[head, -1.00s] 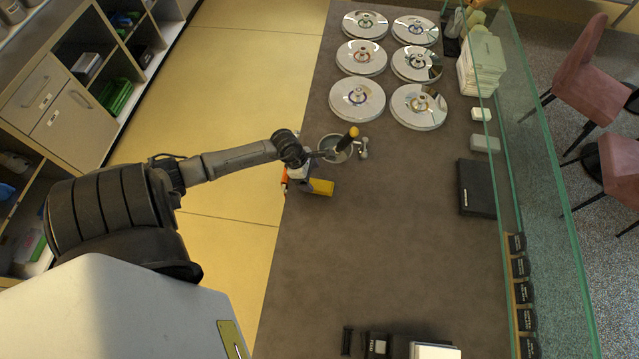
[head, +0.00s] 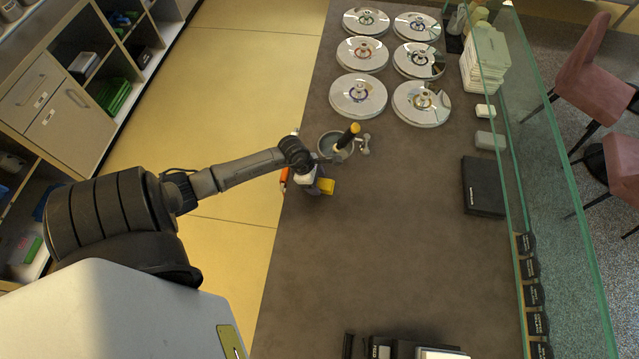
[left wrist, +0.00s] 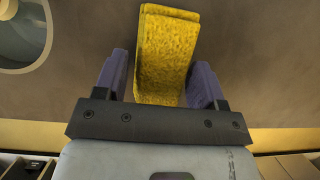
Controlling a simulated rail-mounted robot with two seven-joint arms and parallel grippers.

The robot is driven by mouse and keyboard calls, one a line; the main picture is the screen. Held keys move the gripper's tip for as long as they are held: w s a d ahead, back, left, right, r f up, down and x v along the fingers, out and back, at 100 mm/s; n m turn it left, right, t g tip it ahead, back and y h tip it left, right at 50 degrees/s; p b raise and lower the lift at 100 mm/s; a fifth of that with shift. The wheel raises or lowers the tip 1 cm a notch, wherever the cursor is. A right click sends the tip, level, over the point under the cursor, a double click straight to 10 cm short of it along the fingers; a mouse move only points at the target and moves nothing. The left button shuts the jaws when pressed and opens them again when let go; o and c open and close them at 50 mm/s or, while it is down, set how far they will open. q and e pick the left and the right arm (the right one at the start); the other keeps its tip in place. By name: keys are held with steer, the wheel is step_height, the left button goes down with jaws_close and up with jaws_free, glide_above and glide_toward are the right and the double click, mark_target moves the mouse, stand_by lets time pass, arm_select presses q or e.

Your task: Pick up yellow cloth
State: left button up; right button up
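The yellow cloth (head: 327,186) lies on the brown counter, just below the round metal well with a dark-handled tool in it. In the left wrist view the cloth (left wrist: 165,50) is a thick folded pad with its near end between the two purple fingers. My left gripper (head: 319,187) is over the cloth's left part and hides it in the head view. In the left wrist view my left gripper (left wrist: 158,80) is open, one finger on each side of the cloth, with a small gap at the left finger. My right gripper is not in view.
The round well (head: 335,146) with an upright handled tool (head: 347,137) stands close above the cloth. Several shiny lids (head: 358,95) fill the far counter. A black box (head: 483,187) and a glass screen (head: 545,170) are at the right. The counter's middle is clear.

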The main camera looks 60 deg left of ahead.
arm_select(q)
steer(key=c, duration=0.6)
steer(key=shift+r+p, duration=0.75)
steer(key=shift+r, duration=0.1)
steer(key=r+p, duration=0.2)
steer(key=d+r+p, duration=0.1)
steer(key=shift+s+r+p, duration=0.25)
steer(key=shift+r+p, duration=0.1)
steer(key=shift+r, duration=0.05)
steer(key=s+d+r+p, duration=0.5)
steer(key=d+p, duration=0.1)
steer(key=d, duration=0.3)
steer(key=shift+s+r+p, duration=0.25)
steer(key=shift+s+p, duration=0.1)
